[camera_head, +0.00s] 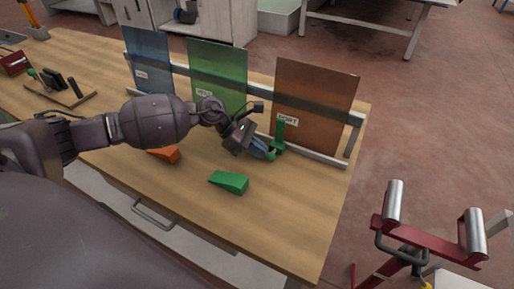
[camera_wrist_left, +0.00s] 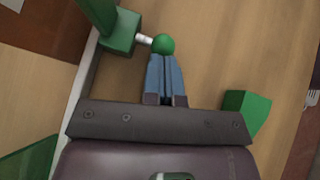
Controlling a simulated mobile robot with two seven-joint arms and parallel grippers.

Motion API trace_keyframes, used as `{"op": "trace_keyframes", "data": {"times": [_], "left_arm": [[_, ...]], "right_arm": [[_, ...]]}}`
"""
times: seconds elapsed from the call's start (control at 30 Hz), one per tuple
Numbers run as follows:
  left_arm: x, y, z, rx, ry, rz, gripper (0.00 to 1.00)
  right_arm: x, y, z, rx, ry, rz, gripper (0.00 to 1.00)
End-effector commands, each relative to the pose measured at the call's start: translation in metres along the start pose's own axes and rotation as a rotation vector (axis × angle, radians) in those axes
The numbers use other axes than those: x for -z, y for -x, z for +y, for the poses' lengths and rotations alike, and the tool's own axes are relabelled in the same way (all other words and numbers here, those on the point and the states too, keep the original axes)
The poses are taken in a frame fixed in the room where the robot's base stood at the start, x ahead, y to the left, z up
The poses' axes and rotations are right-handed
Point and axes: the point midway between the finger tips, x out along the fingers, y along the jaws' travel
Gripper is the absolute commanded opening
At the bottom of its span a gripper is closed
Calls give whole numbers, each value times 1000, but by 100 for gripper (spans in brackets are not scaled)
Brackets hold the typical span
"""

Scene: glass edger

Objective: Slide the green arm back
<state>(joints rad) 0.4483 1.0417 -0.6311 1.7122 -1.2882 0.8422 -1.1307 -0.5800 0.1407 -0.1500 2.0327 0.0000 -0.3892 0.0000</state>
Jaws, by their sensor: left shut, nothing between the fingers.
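The green arm (camera_head: 280,137) stands upright on the rail at the front of the brown panel, with a green ball knob (camera_head: 270,155) low on its near side. In the left wrist view the green arm's block (camera_wrist_left: 120,34) shows at the upper left, and a short metal stem joins it to the green knob (camera_wrist_left: 163,44). My left gripper (camera_head: 268,153) is shut and empty. Its blue fingertips (camera_wrist_left: 166,57) are at the knob, touching it or very close; I cannot tell which. My right gripper is not in view.
Blue (camera_head: 148,62), green (camera_head: 218,75) and brown (camera_head: 314,105) panels stand in a rack along the table's back. A green wedge (camera_head: 229,182) and an orange wedge (camera_head: 165,154) lie on the table (camera_head: 285,215). A red roller stand (camera_head: 430,240) is at the right.

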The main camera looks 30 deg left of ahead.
Motion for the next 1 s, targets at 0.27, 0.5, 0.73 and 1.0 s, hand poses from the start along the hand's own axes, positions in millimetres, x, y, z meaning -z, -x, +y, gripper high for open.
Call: {"op": "trace_keyframes", "data": {"times": [0.27, 0.5, 0.73, 1.0], "left_arm": [[-17, -18, -5, 2, -3, -4, 0], [-56, -62, -17, 3, -6, -6, 0], [-88, -105, -27, 1, -4, -4, 0], [-106, -133, -34, 1, 0, -1, 0]], "right_arm": [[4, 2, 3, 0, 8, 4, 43], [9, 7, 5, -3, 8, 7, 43], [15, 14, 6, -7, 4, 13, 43], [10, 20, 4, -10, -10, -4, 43]]}}
